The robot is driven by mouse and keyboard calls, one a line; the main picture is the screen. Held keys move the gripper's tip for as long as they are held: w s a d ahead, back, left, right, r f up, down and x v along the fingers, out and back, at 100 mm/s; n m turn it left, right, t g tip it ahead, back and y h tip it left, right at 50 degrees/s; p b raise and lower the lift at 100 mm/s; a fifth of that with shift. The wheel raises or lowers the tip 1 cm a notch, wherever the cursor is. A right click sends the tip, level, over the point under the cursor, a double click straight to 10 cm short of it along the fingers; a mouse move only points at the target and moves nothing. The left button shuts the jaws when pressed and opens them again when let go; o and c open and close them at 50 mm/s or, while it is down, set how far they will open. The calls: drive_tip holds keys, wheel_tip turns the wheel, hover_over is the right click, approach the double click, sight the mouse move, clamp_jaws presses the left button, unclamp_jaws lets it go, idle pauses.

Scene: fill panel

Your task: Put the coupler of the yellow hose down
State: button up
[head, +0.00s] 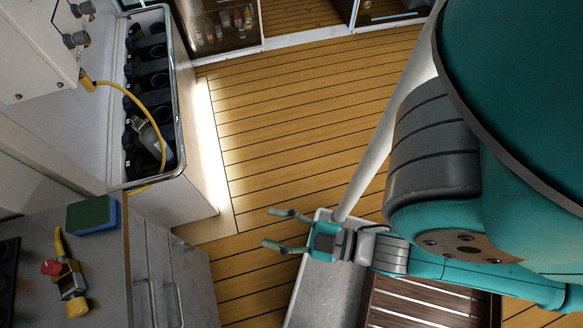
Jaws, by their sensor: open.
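The yellow hose (152,120) curves from the white panel at the upper left across an open-topped bin and over its near rim. A yellow fitting (87,81) at its upper end sits against the panel's lower edge; I take it for the coupler, and cannot tell whether it is latched there. My gripper (268,228) is open and empty, over the wooden floor right of the bin, well apart from the hose. Its two fingers point left.
The bin (180,130) holds dark, bottle-like things and a grey one. The counter (102,280) at lower left carries a green-and-blue sponge (92,214) and a yellow device with a red knob (67,279). Wooden floor (290,130) is clear between bin and arm.

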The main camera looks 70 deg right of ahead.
drive_tip(key=s+m, duration=0.1)
drive_tip(key=s+d+f+m+g, duration=0.1)
drive_tip(key=s+m, duration=0.1)
drive_tip(key=s+f+m+g, duration=0.1)
drive_tip(key=shift+s+d+f+m+h, duration=0.1)
drive_tip(key=shift+s+d+m+h, duration=0.05)
drive_tip(key=shift+s+m+h, duration=0.25)
idle(1.0)
